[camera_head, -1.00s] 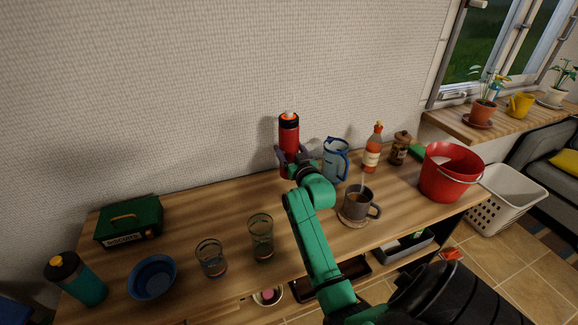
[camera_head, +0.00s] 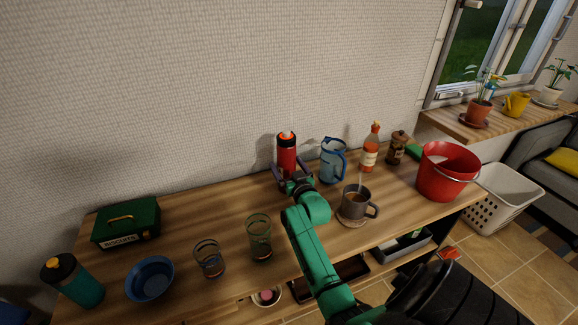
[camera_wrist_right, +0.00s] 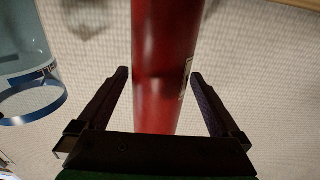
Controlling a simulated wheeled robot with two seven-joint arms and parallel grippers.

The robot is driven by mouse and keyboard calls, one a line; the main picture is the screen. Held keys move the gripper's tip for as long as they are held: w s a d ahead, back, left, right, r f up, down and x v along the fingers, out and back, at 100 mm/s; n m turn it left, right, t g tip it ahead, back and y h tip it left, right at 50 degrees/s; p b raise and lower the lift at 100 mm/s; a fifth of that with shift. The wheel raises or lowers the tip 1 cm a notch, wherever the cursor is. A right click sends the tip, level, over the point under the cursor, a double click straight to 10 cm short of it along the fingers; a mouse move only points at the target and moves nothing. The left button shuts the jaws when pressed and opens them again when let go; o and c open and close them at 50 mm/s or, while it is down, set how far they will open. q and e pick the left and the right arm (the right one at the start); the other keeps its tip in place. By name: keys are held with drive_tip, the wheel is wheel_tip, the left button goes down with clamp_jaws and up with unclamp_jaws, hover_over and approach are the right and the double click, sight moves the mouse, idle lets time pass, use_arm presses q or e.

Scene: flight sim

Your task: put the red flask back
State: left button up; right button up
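The red flask (camera_head: 287,158) with a black band and an orange-and-white top stands upright at the back of the wooden table, close to the wall. Its base is hidden behind my right gripper (camera_head: 291,177). In the right wrist view the flask's red body (camera_wrist_right: 165,65) is between the two dark fingers of my right gripper (camera_wrist_right: 160,82). The fingers are apart, with a small gap on each side of the flask. My left gripper is not in view.
A blue jug (camera_head: 333,162) stands just right of the flask, with a sauce bottle (camera_head: 369,155) beyond. A grey mug (camera_head: 354,205) is beside my arm. Glasses (camera_head: 259,240) stand front left.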

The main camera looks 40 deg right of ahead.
drive_tip(key=shift+s+a, duration=0.15)
drive_tip(key=shift+s, duration=0.15)
drive_tip(key=v, duration=1.1)
drive_tip(key=shift+s+b, duration=0.2)
drive_tip(key=shift+b, duration=0.1)
drive_tip(key=shift+r, duration=0.1)
